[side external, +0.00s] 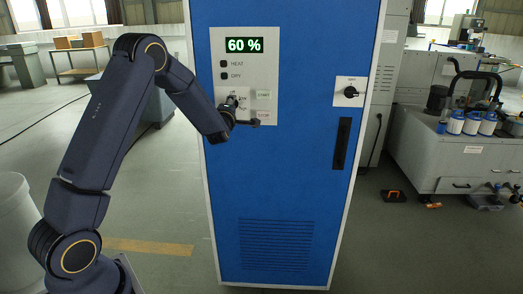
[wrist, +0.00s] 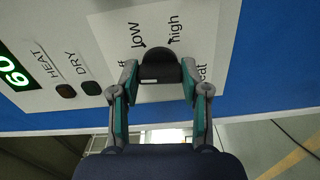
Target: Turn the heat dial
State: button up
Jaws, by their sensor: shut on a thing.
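The heat dial (wrist: 159,66) is a black knob on a white panel, with "low" and "high" printed above it in the wrist view. My gripper (wrist: 160,82) has a finger on each side of the dial and is shut on it. In the side view my gripper (side external: 238,110) is at the lower part of the panel (side external: 254,48) and hides the dial. The display (side external: 244,45) reads 60 % in green. The HEAT and DRY lamps below it look dark.
The panel is on a tall blue cabinet (side external: 290,180). A black rotary switch (side external: 351,92) and a long black handle (side external: 342,143) are on its right side. A grey bench (side external: 450,150) with white-labelled containers stands at the right. The floor before the cabinet is clear.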

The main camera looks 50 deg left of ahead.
jog(key=m, duration=2.2)
jog(key=shift+f+m, duration=0.1)
jog(key=shift+m, duration=0.2)
dwell(0.4)
jog(key=o, duration=1.1)
jog(key=shift+o, duration=0.2)
jog(key=shift+d, duration=0.1)
jog(key=v, duration=1.2)
